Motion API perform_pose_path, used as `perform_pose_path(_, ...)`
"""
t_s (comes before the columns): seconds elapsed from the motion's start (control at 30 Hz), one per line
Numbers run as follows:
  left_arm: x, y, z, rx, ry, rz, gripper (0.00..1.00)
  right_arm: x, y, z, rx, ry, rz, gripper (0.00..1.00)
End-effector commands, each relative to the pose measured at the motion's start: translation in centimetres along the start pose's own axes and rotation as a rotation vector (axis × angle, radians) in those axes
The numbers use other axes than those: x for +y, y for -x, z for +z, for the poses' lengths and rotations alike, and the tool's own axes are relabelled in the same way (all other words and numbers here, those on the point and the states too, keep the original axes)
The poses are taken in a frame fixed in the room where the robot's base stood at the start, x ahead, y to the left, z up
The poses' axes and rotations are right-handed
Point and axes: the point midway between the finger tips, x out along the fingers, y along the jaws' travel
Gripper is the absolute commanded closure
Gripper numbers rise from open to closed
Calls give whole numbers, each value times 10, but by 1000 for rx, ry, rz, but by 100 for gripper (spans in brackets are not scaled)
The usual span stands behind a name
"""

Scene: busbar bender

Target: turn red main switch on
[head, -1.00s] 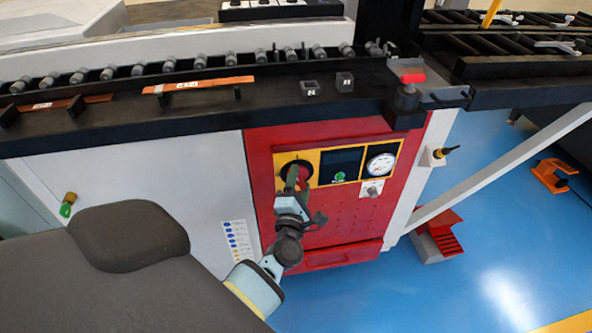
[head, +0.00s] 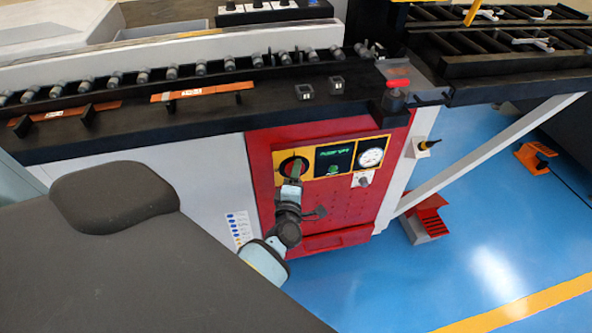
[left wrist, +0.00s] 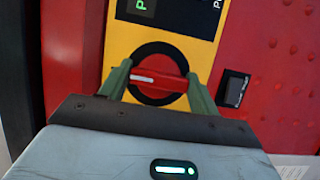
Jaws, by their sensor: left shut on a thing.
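The red main switch (left wrist: 159,77) is a round red knob in a black ring on a yellow plate. In the left wrist view its grip bar and white mark lie about level. My left gripper (left wrist: 158,86) has its green fingers on either side of the knob, shut on it. In the head view the gripper (head: 292,170) is at the switch (head: 285,163) on the left of the yellow panel and partly covers it. The display (head: 333,160) beside it shows green text; a lit corner also shows in the wrist view (left wrist: 140,6). My right gripper is not in view.
A round gauge (head: 371,157) and a small grey switch (head: 362,179) sit right of the display. A red-topped button (head: 397,85) stands on the black bench edge (head: 150,140) above. Copper bars (head: 202,91) lie on the bench.

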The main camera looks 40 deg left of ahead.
Motion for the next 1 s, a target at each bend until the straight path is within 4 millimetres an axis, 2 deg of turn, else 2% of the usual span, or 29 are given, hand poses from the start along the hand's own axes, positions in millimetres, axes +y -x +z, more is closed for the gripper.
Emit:
perform_pose_path(0.2, 0, 0, 0, -2, -5, 0, 61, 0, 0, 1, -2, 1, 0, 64)
perform_pose_path(0.23, 0, 0, 0, -2, -5, 0, 34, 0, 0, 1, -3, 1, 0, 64)
perform_pose_path(0.37, 0, 0, 0, -1, -4, 0, 17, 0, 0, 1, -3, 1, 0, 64)
perform_pose_path(1.0, 0, 3, 4, -3, -3, 0, 16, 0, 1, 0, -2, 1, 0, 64)
